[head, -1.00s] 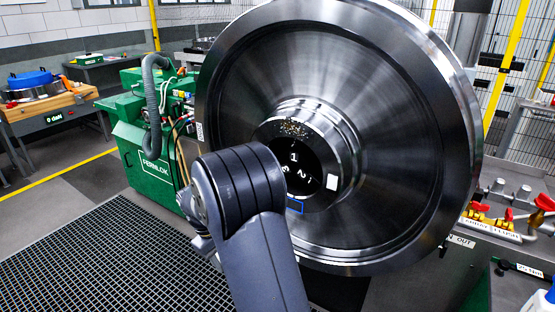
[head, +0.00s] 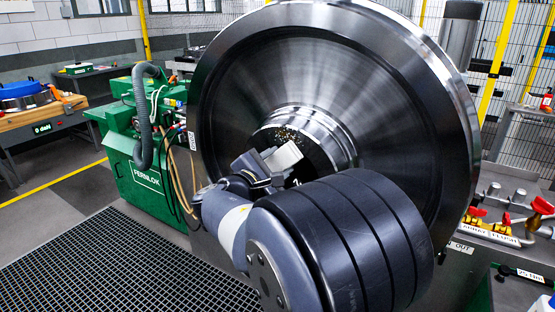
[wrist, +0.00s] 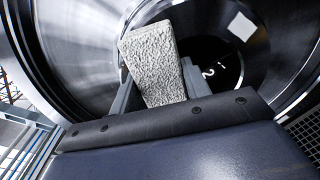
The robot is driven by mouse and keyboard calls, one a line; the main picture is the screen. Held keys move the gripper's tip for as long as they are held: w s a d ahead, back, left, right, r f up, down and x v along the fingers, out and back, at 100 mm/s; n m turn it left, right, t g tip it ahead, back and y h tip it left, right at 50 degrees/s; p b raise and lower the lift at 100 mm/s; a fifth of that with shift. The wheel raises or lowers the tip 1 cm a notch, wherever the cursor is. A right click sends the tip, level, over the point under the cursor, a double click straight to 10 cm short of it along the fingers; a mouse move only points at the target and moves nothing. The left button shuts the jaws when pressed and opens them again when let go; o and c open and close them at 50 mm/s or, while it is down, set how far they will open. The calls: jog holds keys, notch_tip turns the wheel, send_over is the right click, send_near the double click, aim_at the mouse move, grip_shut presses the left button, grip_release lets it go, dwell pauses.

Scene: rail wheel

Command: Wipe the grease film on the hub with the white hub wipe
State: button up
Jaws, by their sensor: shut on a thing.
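The big steel wheel (head: 400,110) stands upright with its hub (head: 335,135) at the middle. A speckled brownish film (head: 289,134) shows on the hub's upper face. My gripper (head: 264,168) is shut on the white hub wipe (head: 284,156), just in front of the hub and a little below the film. In the wrist view the wipe (wrist: 152,65) is a pale, rough-textured block between the fingers. Behind it is the dark hub face (wrist: 228,68) with white numbers and a white square (wrist: 242,26). I cannot tell whether the wipe touches the hub. My arm hides the hub's lower part.
A green machine (head: 150,165) with hoses stands left of the wheel. A bench with red-handled valves (head: 510,215) is at the right. A wooden-topped cart (head: 40,115) is at the far left. Floor grating (head: 120,265) lies clear at lower left.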

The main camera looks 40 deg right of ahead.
aim_at(300, 141)
jog(key=shift+s+d+r, duration=0.1)
jog(key=shift+d+r, duration=0.05)
jog(key=shift+r, duration=0.6)
jog(key=shift+p+x, duration=0.35)
jog(key=shift+x, duration=2.45)
jog(key=shift+x, duration=1)
jog(key=shift+r, duration=0.15)
jog(key=shift+w+a, duration=0.55)
jog(key=shift+w, duration=0.75)
jog(key=shift+w+a, duration=0.55)
jog(key=shift+w, duration=0.75)
jog(key=shift+w+a, duration=0.55)
jog(key=shift+w, duration=0.75)
jog(key=shift+s+d+b, duration=0.25)
jog(key=shift+s+b, duration=0.25)
jog(key=shift+s, duration=0.05)
jog(key=shift+s+d+b, duration=0.25)
jog(key=shift+s+b, duration=0.2)
jog(key=shift+s, duration=0.1)
jog(key=shift+s+d+b, duration=0.35)
jog(key=shift+s+b, duration=0.1)
jog(key=shift+s, duration=0.5)
jog(key=shift+s+d+b, duration=0.4)
jog(key=shift+s, duration=0.5)
jog(key=shift+s+d+b, duration=0.35)
jog(key=shift+s+b, duration=0.1)
jog(key=shift+s, duration=0.5)
